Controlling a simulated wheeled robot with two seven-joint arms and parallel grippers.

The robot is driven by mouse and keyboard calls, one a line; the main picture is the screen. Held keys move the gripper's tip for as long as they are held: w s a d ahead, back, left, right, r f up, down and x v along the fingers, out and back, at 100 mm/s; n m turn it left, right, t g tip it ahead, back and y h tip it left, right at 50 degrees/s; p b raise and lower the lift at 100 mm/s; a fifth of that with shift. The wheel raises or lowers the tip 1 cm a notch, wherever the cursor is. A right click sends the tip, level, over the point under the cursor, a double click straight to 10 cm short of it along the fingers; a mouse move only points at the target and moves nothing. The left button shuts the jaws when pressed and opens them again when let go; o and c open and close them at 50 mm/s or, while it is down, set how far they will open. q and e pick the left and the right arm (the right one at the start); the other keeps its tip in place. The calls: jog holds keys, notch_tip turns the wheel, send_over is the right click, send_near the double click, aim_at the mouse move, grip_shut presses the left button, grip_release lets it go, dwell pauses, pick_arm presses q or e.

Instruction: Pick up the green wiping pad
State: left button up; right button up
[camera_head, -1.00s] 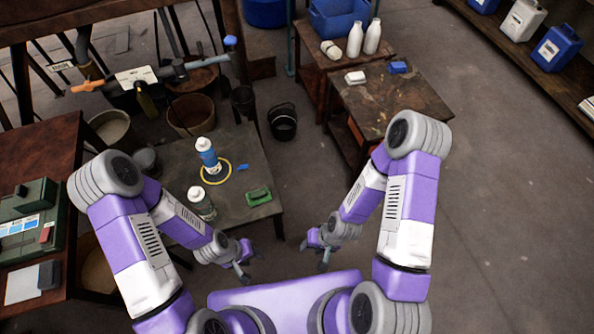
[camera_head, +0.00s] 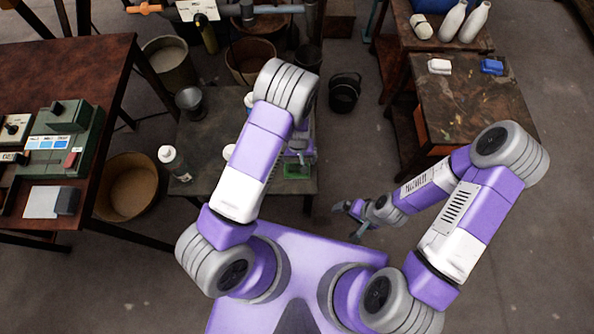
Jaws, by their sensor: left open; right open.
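The green wiping pad (camera_head: 296,172) lies near the front right corner of the low dark table (camera_head: 213,130), partly covered by my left gripper. My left gripper (camera_head: 302,158) is open over the pad's far side; its fingertips are small and partly hidden by my arm, so I cannot tell whether they touch the pad. My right gripper (camera_head: 350,222) is open and empty, low in front of the table, to the right of the pad.
My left arm hides the table's middle. A second table (camera_head: 467,105) at right holds a white block (camera_head: 439,67) and a blue block (camera_head: 491,67). A black bucket (camera_head: 345,92) stands between the tables.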

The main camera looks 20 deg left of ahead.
pick_arm(q)
jog(key=f+b, duration=0.1)
jog(key=f, duration=0.2)
jog(key=f+b, duration=0.2)
jog(key=f, duration=0.2)
jog(key=shift+w+a+f, duration=0.1)
jog(key=shift+a+f, duration=0.1)
jog(key=shift+r, duration=0.1)
jog(key=c, duration=1.2)
jog(key=shift+o, duration=0.2)
notch_tip(320, 180, up, 10)
jog(key=p, duration=0.4)
notch_tip(320, 180, up, 10)
jog(key=m+p, duration=0.1)
jog(key=p, duration=0.1)
send_over(297, 167)
jog(key=a, duration=0.2)
jog(key=s+a+r+m+p, duration=0.2)
jog(key=a+r, duration=0.1)
jog(key=r, duration=0.8)
jog(key=shift+a+p, duration=0.15)
jog(key=shift+p, duration=0.15)
